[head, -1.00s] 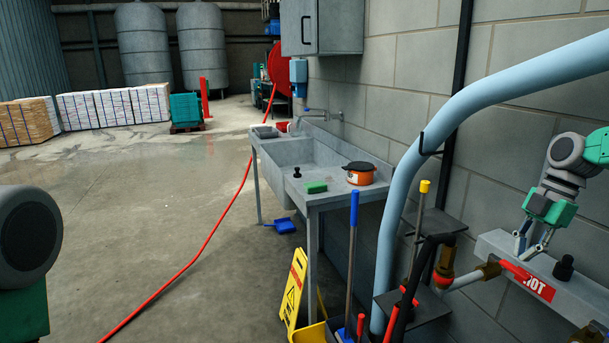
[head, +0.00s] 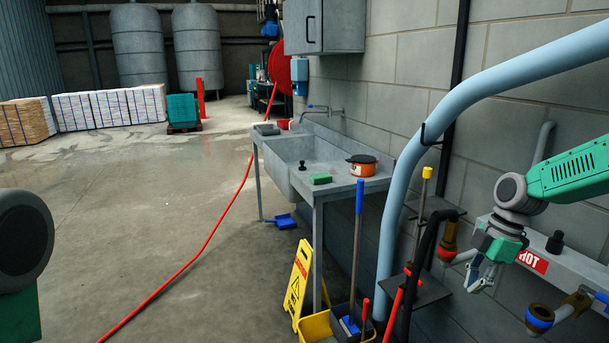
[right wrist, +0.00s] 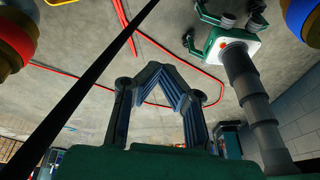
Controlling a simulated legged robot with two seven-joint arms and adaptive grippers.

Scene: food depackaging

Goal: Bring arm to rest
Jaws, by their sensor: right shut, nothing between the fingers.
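My right gripper (head: 480,284) hangs at the right of the head view, with its green arm coming in from the right edge. It points down in front of the wall pipes, left of the red HOT label (head: 532,261). In the right wrist view its two dark fingers (right wrist: 158,70) come together at the tips with nothing between them. Part of my left arm shows at the left edge of the head view; its gripper is outside that view.
A pipe fitting with a blue ring (head: 540,318) is at the lower right. A thick light-blue pipe (head: 392,215) runs along the wall. Floor at left is open.

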